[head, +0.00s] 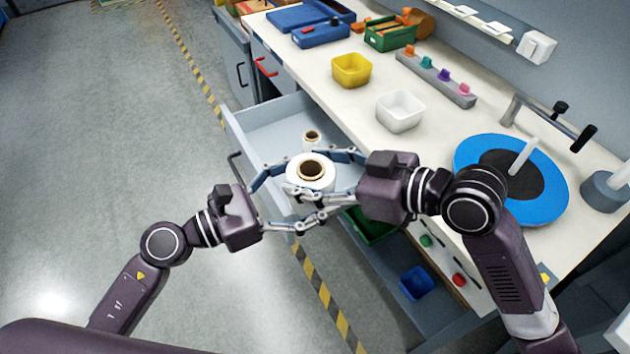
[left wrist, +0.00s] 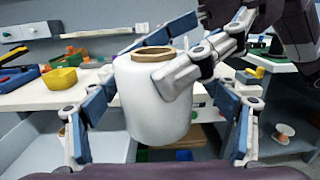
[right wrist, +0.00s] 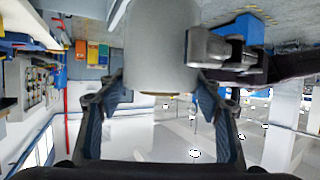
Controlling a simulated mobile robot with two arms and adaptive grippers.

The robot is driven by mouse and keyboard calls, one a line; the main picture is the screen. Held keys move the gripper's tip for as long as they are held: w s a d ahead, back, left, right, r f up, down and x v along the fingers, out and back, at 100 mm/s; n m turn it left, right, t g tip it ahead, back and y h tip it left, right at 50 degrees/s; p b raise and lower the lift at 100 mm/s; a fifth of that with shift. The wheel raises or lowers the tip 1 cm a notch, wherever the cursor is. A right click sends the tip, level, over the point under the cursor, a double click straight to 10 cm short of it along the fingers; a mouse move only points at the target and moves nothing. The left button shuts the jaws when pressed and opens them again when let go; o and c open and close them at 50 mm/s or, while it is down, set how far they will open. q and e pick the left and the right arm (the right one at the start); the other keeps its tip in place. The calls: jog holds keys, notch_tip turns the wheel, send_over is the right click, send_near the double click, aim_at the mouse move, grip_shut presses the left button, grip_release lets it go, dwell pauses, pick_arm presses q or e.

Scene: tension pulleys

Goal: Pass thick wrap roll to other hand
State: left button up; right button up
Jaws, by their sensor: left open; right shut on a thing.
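The thick wrap roll (head: 297,174) is white with a brown core and is held upright in the air, above the open drawer's edge in the head view. My right gripper (head: 306,170) is shut on it from the right. My left gripper (head: 292,193) comes from the left, open, its fingers on either side of the roll. In the left wrist view the roll (left wrist: 150,105) stands between the left fingers, with visible gaps, and a right finger crosses its upper side. In the right wrist view the roll (right wrist: 160,55) fills the top middle; its far side is hidden.
A smaller roll (head: 312,136) stands in the open drawer (head: 265,137) behind. The worktable carries a yellow bin (head: 351,70), a white bin (head: 399,111) and a blue turntable (head: 540,195). Lower right, an open drawer holds a blue bin (head: 417,282). The left floor is clear.

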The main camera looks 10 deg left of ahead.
pick_arm(q)
jog(key=shift+w+d, duration=0.15)
jog(key=shift+d, duration=0.15)
jog(key=shift+c, duration=0.4)
jog(key=shift+d, duration=0.1)
jog(key=c, duration=1.5)
pick_arm(e)
jog(key=shift+r, duration=0.1)
jog(key=o, duration=1.6)
